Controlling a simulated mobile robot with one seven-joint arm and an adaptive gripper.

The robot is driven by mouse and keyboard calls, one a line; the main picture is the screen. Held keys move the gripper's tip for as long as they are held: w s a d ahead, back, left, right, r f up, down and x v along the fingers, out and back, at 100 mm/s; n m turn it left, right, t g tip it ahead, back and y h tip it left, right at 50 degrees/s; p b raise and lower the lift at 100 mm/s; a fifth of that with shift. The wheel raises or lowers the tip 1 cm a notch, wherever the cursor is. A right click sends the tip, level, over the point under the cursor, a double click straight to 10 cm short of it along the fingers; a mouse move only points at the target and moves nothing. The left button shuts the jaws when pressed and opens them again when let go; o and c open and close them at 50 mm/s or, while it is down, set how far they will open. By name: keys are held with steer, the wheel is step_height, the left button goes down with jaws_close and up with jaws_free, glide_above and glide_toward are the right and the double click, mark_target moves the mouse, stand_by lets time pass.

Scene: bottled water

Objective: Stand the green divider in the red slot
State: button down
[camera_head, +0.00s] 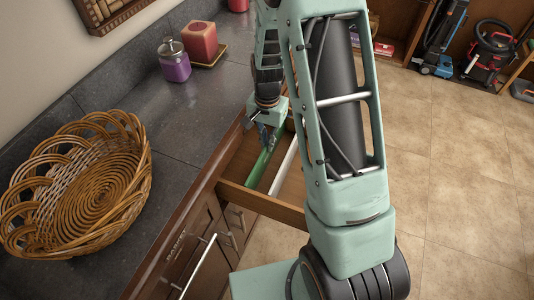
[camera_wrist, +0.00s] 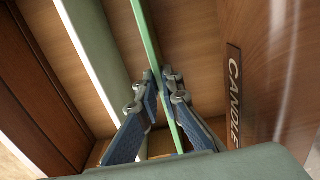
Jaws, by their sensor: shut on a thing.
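The green divider (camera_head: 259,168) is a long thin strip inside the open wooden drawer (camera_head: 262,204). In the wrist view the green divider (camera_wrist: 147,37) runs between the two blue fingers of my gripper (camera_wrist: 158,82), which is shut on it. In the head view my gripper (camera_head: 267,143) is at the far part of the divider, over the drawer. Whether the divider's lower edge touches the drawer floor I cannot tell. The red slot is not visible in either view.
A white divider (camera_head: 285,166) stands beside the green one, to its right in the head view. A "CANDLE" label (camera_wrist: 233,95) is on the wood at the right. A wicker basket (camera_head: 88,190), purple jar (camera_head: 174,66) and red candle (camera_head: 201,42) stand on the counter.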

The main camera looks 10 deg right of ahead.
steer(key=shift+r, duration=0.15)
step_height(320, 180, up, 12)
steer(key=p, duration=0.8)
stand_by(1.1)
